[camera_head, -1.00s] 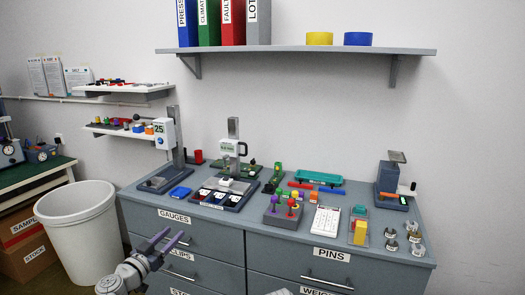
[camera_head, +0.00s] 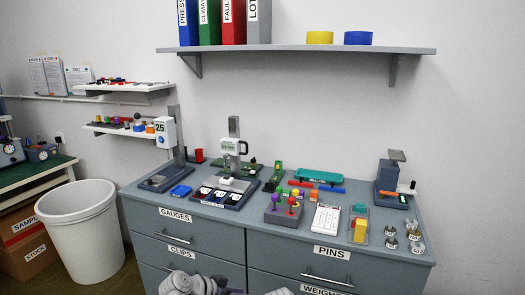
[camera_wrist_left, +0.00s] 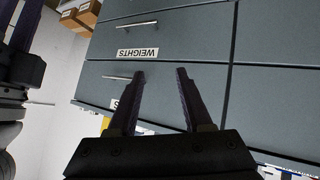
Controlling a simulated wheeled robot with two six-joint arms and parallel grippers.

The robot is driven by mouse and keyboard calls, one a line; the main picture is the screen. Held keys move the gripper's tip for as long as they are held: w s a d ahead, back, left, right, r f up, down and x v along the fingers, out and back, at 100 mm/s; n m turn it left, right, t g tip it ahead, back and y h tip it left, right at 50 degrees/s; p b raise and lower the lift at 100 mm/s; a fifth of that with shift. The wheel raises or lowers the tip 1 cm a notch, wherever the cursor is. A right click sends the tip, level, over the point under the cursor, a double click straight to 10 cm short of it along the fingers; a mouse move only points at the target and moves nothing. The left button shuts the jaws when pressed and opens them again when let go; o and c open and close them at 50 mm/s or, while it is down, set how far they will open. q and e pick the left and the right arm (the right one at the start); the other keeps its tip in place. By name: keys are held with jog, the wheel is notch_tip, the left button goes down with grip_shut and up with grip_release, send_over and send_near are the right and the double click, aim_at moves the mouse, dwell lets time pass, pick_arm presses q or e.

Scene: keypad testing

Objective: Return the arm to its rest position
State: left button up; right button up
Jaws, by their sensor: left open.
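My left gripper (camera_wrist_left: 160,73) is open and empty in the left wrist view, its two dark purple fingers apart in front of the grey drawer fronts. The white keypad (camera_head: 325,219) lies on the bench top, apart from my arms.
The grey drawer bench (camera_head: 190,220) stands ahead, crowded with gauges, a joystick box (camera_head: 284,214), a yellow block (camera_head: 359,229) and metal weights. A white bin (camera_head: 82,240) stands at its left. A shelf (camera_head: 300,49) hangs above. The floor between bin and bench looks clear.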

pick_arm(q)
jog(key=s+f+n+g+y, duration=0.3)
jog(key=s+f+g+y, duration=0.45)
jog(key=s, duration=0.65)
notch_tip(320, 180, up, 15)
jog(key=t+y+p, duration=0.1)
jog(key=y+p, duration=0.1)
jog(key=p, duration=1.3)
jog(key=shift+s+p, duration=0.3)
jog(key=shift+p, duration=0.05)
jog(key=shift+t, duration=0.25)
